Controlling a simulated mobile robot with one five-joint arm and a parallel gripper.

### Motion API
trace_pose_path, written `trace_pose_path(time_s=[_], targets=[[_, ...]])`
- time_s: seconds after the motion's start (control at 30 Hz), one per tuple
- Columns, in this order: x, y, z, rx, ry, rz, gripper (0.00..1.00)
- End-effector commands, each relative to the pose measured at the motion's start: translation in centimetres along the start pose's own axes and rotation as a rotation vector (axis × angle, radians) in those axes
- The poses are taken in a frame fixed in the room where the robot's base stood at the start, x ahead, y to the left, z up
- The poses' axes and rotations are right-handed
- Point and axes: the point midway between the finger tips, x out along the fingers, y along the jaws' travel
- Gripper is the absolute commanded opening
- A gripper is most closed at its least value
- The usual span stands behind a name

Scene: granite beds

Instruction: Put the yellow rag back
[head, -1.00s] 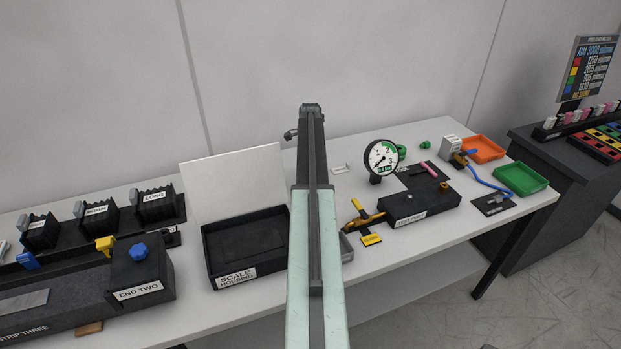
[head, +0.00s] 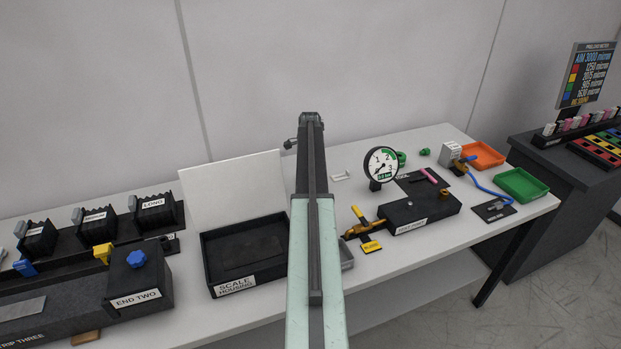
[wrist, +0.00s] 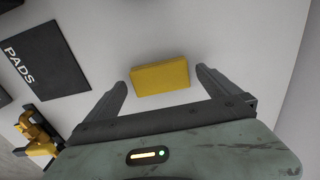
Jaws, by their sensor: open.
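A flat yellow rectangular piece (wrist: 160,77), which looks like the folded yellow rag, lies on a pale surface in the wrist view. My gripper (wrist: 163,82) is open, with one dark finger to each side of the yellow piece. There is a gap on both sides, and no finger is seen touching it. The rag does not show in the head view, where my arm covers the middle of the bench and my gripper cannot be made out.
A dark PADS plate (wrist: 45,58) and a yellow fitting (wrist: 36,132) are left of my gripper in the wrist view.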

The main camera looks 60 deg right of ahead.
Motion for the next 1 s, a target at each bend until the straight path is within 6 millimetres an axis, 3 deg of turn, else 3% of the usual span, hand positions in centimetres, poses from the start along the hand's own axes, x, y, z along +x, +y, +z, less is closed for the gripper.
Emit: trace_pose_path(time_s=[0.03, 0.3, 0.5, 1.0], targets=[[-1.5, 0.0, 0.0, 0.0, 0.0, 0.0, 1.0], [-7.6, 0.0, 0.0, 0.0, 0.0, 0.0, 1.0], [-11.0, 0.0, 0.0, 0.0, 0.0, 0.0, 1.0], [-11.1, 0.0, 0.1, -0.046, 0.0, 0.0, 1.0]])
